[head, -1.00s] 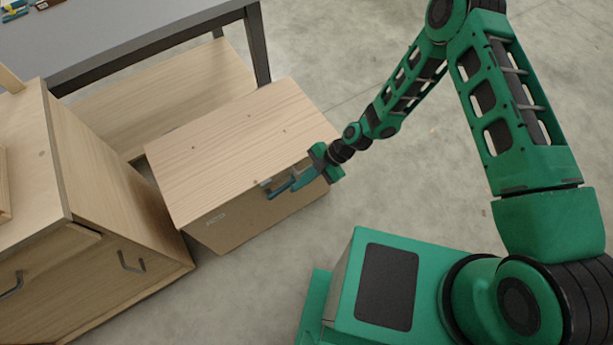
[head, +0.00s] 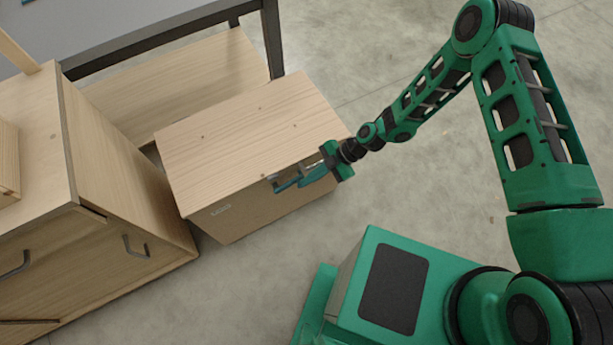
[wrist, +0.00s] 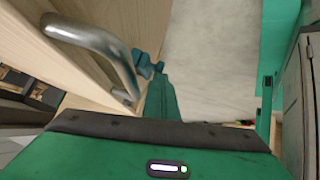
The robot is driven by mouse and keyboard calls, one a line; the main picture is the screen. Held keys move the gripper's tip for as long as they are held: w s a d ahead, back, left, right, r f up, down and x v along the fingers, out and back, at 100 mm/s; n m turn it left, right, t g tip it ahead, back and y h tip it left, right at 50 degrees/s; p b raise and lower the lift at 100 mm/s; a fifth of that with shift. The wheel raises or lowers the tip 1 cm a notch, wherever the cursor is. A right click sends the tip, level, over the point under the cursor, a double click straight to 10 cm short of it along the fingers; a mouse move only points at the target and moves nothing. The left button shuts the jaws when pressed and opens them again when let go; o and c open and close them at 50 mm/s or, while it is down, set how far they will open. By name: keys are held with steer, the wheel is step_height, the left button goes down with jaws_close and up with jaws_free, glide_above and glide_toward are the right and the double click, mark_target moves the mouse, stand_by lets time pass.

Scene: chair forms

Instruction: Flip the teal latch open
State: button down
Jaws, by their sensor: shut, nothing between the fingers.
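In the wrist view, a small teal piece (wrist: 145,65), which looks like the latch, shows against the wooden front panel just beyond my fingers. My gripper (wrist: 160,82) is shut and empty, with its teal fingers very close to that piece; I cannot tell whether they touch. In the head view, my gripper (head: 298,181) is at the front face of a low wooden box (head: 250,130), just below its top edge. There the latch blends with my teal fingers, so its position is unclear.
A curved metal handle (wrist: 100,42) stands out from the panel left of my fingers. A wooden cabinet (head: 125,180) with dark handles stands left of the box. A grey table (head: 160,40) is behind. Concrete floor (head: 400,190) is free to the right.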

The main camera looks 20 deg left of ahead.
steer(key=s+a+r+v, duration=0.1)
steer(key=r+v, duration=0.1)
steer(key=v, duration=1)
steer(key=shift+s+d+r, duration=0.15)
steer(key=shift+s+r, duration=0.1)
steer(key=shift+s, duration=0.05)
